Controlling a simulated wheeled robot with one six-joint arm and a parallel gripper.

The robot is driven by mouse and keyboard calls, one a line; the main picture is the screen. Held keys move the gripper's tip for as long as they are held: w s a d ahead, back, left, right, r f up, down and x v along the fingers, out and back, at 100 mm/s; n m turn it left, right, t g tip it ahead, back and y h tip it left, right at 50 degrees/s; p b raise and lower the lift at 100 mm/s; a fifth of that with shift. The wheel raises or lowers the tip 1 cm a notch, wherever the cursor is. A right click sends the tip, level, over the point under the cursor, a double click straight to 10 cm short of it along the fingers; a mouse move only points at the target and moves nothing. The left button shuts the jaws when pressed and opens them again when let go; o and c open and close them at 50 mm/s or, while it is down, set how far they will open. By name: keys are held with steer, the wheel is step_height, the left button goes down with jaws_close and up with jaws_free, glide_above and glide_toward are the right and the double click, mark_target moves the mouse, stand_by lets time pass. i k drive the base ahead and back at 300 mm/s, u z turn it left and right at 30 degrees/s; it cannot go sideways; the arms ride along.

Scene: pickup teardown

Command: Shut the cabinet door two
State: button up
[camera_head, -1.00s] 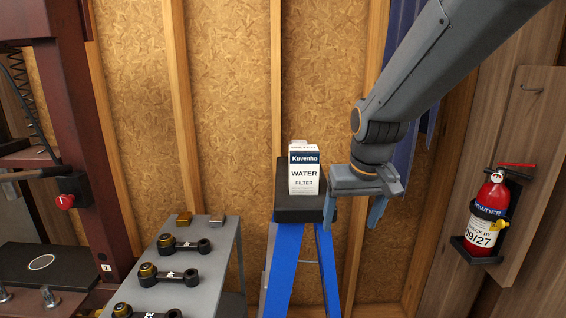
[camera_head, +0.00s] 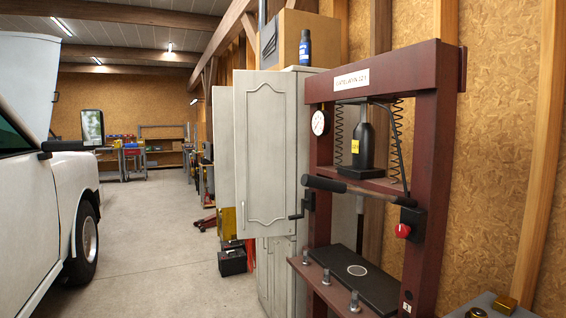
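A tall pale grey-white cabinet (camera_head: 277,265) stands left of the red press, partly hidden behind it. A near upper door (camera_head: 265,155) with an arched panel stands swung out, its face toward me. A second pale door (camera_head: 223,145) sticks out farther back, mostly hidden behind the near one. I cannot read any number on them, so I cannot tell which is door two. A dark crank-like handle (camera_head: 297,214) shows near the near door's lower right. My gripper is not in view.
The red press (camera_head: 437,150) with a long dark lever stands right of the cabinet. A white pickup (camera_head: 40,220) stands at left. A black box (camera_head: 232,262) sits on the floor by the cabinet. The concrete floor (camera_head: 160,240) between is free.

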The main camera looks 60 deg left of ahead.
mark_target(264, 126)
steer(key=u, duration=2.85)
steer(key=i, duration=2.8)
steer(key=z, duration=0.5)
